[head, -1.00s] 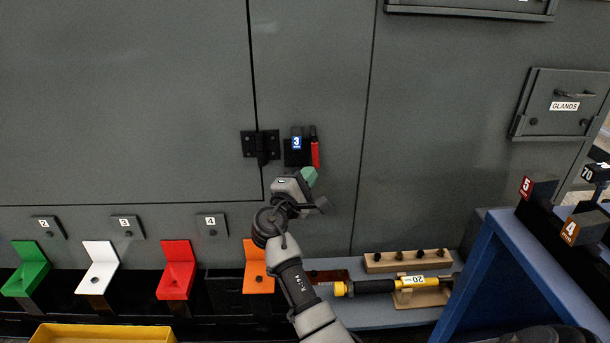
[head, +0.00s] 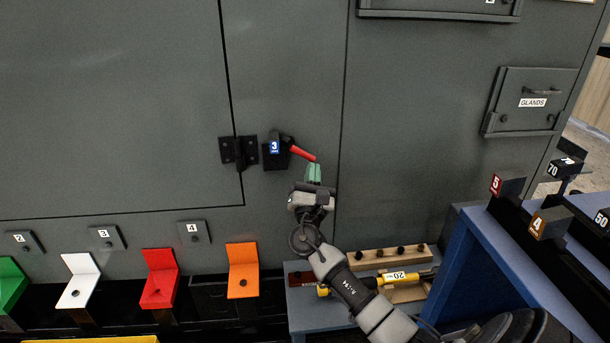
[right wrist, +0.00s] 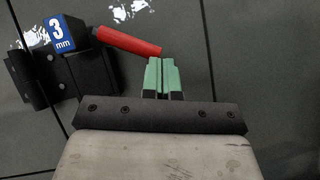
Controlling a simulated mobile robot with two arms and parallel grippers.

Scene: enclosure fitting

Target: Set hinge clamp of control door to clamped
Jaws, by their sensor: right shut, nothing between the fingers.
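The hinge clamp is a dark block with a blue "3 mm" label (head: 274,147) and a red lever handle (head: 302,153), mounted beside the black hinge (head: 238,151) of the large grey door (head: 120,110). The handle slopes down to the right from the block. My right gripper (head: 314,172) has green fingertips, held together and empty, just below the handle's outer end. In the right wrist view the red handle (right wrist: 127,40) ends close to the upper left of the fingertips (right wrist: 166,74); I cannot tell whether they touch. My left gripper is out of view.
Below are coloured brackets, including a red one (head: 160,280) and an orange one (head: 242,270). A yellow-handled tool (head: 400,278) and a wooden block with knobs (head: 392,257) lie on a shelf.

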